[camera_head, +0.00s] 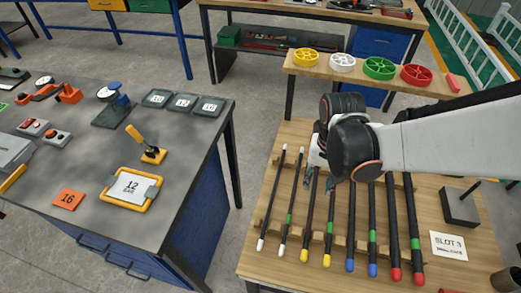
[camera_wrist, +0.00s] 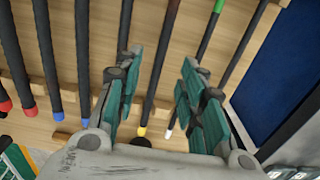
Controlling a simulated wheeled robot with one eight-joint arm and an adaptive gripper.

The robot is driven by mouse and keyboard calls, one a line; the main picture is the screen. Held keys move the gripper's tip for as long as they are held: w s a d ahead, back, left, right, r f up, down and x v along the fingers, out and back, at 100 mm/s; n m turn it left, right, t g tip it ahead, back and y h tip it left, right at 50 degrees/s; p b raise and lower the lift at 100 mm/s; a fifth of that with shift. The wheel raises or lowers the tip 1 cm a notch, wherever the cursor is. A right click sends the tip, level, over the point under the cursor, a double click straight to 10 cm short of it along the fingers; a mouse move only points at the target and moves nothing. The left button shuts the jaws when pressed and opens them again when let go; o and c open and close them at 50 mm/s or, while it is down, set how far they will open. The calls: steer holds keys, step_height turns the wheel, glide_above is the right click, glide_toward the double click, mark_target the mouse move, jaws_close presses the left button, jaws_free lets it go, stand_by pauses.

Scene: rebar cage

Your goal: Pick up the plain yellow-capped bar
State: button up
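The plain yellow-capped bar (camera_head: 304,255) lies third from the left in a row of dark bars in the head view, with no green band visible on it. In the wrist view this bar (camera_wrist: 160,65) runs between the fingers of my gripper (camera_wrist: 157,88), its yellow end near the palm. My gripper is open, with a visible gap on both sides of the bar. In the head view my gripper (camera_head: 321,176) is over the upper half of the row, and the wrist hides part of the bars. Contact with the bar cannot be told.
A green-banded yellow-capped bar (camera_head: 327,260) lies close to the right, and a green-banded white-capped bar (camera_head: 282,250) close to the left. Blue-capped (camera_head: 350,265) and red-capped bars (camera_head: 396,273) lie farther right. A black block (camera_head: 460,207) stands on the wooden table's right side.

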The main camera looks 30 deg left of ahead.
mark_target(313, 196)
steer(key=shift+s+a+f+b, duration=0.15)
steer(key=shift+f+b, duration=0.8)
steer(key=shift+f, duration=0.75)
steer(key=shift+s+f+b, duration=0.15)
steer(key=shift+f+b, duration=0.8)
steer(key=shift+f, duration=0.7)
steer(key=shift+w, duration=0.15)
steer(key=shift+c, duration=0.3)
jaws_close()
